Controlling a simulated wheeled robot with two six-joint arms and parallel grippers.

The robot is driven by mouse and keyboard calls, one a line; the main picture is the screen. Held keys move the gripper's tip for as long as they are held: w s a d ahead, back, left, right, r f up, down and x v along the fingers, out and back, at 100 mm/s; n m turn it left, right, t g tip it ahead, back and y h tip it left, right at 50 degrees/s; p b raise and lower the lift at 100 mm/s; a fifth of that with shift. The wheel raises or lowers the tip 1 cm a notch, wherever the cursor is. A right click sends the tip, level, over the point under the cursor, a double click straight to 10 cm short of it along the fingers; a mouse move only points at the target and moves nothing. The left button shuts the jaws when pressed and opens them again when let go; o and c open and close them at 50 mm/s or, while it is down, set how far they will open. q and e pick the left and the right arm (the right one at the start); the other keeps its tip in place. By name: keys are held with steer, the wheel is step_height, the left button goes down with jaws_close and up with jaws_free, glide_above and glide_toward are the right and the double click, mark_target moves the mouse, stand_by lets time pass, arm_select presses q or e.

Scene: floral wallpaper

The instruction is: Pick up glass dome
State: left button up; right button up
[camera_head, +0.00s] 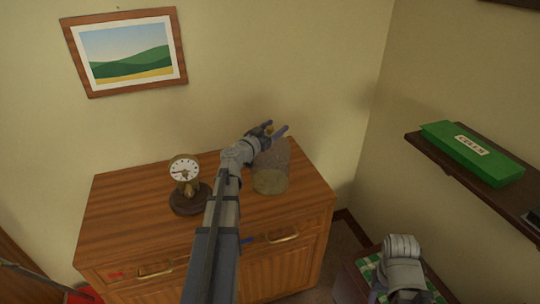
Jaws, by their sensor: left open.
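The glass dome (271,177) is a clear, faintly tinted cover standing upright on the right part of the wooden cabinet top. My left gripper (274,130) is open at the dome's top, with its two dark fingers pointing up and right in the picture. A small brownish knob shows between or just behind the fingers. I cannot tell whether they touch it. My left wrist hides the dome's upper left side. A clock (185,172) with a white dial and dark round base stands uncovered to the left of the dome.
The wooden cabinet (120,215) stands against the wall, with drawers in front. A framed picture (126,52) hangs above. A dark shelf (425,146) on the right holds a green box (470,152). A green checked cloth (368,270) lies at lower right.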

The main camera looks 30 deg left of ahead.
arm_select(q)
steer(key=shift+w, duration=0.35)
jaws_close()
stand_by(1.2)
